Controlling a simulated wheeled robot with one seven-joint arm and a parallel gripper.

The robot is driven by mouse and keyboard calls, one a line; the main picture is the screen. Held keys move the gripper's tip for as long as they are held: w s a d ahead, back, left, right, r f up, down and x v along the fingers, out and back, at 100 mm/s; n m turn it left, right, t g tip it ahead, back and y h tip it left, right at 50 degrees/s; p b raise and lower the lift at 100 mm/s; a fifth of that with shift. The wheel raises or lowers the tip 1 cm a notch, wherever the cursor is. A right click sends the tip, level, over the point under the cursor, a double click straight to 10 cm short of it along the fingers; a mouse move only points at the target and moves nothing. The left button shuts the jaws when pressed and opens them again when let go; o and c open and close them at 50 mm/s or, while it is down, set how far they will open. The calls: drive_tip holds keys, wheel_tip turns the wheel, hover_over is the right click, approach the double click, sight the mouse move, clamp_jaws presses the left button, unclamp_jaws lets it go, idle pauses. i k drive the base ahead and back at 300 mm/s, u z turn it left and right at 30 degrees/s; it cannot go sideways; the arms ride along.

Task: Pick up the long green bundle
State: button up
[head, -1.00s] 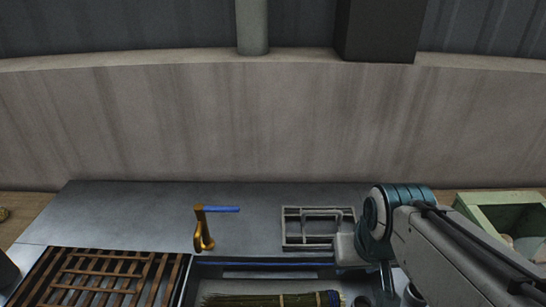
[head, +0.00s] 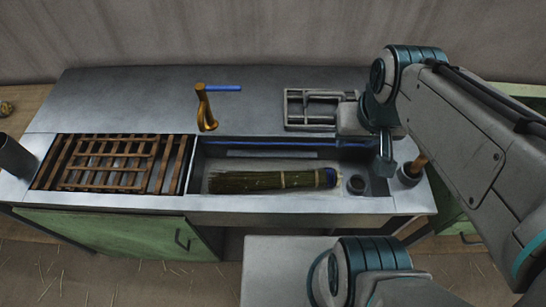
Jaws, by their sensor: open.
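The long green bundle (head: 262,181) lies lengthwise in the sink (head: 215,150). It is a sheaf of green stalks with its loose, brushy end to the left. Pale bands go round it, and its right end is dark blue. My arm comes in from the right, and its end with my gripper (head: 358,124) is above the sink's back right side, up and to the right of the bundle. My gripper is open and apart from the bundle. Its fingers are hard to make out from here.
A brass tap (head: 206,110) with a blue lever stands behind the sink. A grey barred frame (head: 296,123) is on the counter behind it. A slatted wooden rack (head: 60,165) is at the left.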

sight(230, 182)
drive_tip(key=u, duration=0.05)
drive_tip(key=k, duration=1)
drive_tip(key=u, duration=1.7)
drive_tip(key=i, duration=1.25)
drive_tip(key=z, duration=2.35)
